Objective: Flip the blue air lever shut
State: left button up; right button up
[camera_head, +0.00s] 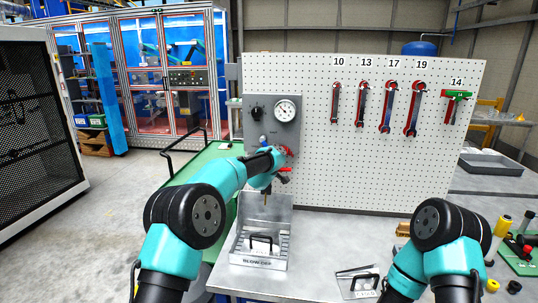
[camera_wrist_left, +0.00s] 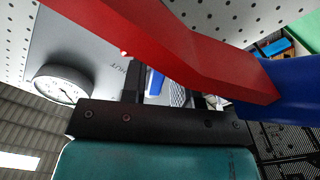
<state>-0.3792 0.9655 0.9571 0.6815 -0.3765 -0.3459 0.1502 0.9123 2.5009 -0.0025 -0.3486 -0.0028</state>
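The blue air lever (camera_head: 263,139) is on the grey panel, below the gauge and close to my left wrist. In the left wrist view a small blue piece, likely this lever (camera_wrist_left: 155,82), shows in the gap between my left gripper's fingers (camera_wrist_left: 166,85). The fingers stand apart; I cannot tell whether they touch it. A printed word, seemingly SHUT (camera_wrist_left: 122,65), appears upside down beside them. In the head view my left wrist hides these fingers. My right arm is at lower right, with its gripper out of view.
A pressure gauge (camera_head: 285,111) and black knob (camera_head: 257,113) are on the panel (camera_head: 290,135). A red bar (camera_wrist_left: 185,45) crosses close in the wrist view. A metal BLOW-OFF tray (camera_head: 238,245) stands below. Wrenches (camera_head: 389,107) hang on the pegboard (camera_head: 345,170).

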pick_arm(q)
jog(key=shift+o, duration=1.2)
jog(key=shift+s, duration=0.1)
jog(key=s+a, duration=0.2)
jog(key=s, duration=1.5)
jog(key=shift+a, duration=0.35)
